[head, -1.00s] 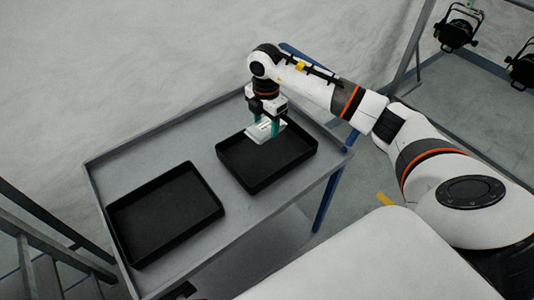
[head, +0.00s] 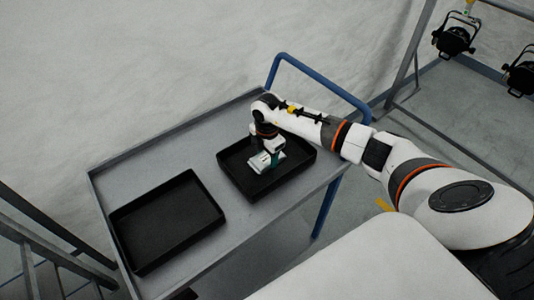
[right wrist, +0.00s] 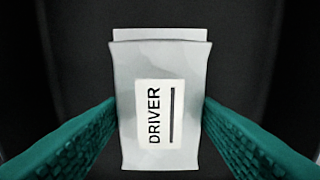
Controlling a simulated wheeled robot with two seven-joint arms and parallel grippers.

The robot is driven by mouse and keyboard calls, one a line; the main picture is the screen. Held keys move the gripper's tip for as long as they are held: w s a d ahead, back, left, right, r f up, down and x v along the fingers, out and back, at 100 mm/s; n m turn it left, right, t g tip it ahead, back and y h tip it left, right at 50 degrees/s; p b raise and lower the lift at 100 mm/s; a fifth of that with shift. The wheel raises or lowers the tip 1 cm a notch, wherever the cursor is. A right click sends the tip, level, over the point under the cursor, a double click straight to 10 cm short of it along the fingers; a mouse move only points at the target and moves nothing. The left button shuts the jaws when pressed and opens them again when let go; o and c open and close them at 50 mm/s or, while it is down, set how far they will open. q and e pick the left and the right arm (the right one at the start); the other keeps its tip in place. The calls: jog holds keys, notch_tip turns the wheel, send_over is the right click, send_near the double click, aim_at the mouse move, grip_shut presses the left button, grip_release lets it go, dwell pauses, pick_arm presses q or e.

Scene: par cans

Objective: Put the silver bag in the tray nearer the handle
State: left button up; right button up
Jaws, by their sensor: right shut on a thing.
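The silver bag (head: 262,163) is held by my right gripper (head: 268,158) inside or just over the right-hand black tray (head: 312,158), the one nearer the blue handle (head: 323,82). In the right wrist view the silver bag (right wrist: 190,80) has a white label reading "DRIVER", and the teal fingers press on both its sides. Dark tray surface fills the background there. I cannot tell whether the bag touches the tray floor. The other black tray (head: 168,225) is empty. My left gripper is not in view.
Both trays stand on a grey cart (head: 150,160) with a raised rim. A dark railing (head: 40,235) stands at the left. Stage lamps (head: 455,38) hang on a frame at the upper right.

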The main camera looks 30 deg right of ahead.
aim_at(267, 158)
jog(key=shift+f, duration=0.15)
jog(key=o, duration=1)
jog(key=shift+r, duration=0.65)
notch_tip(267, 158, up, 11)
jog(key=b, duration=0.2)
jog(key=shift+b, duration=0.3)
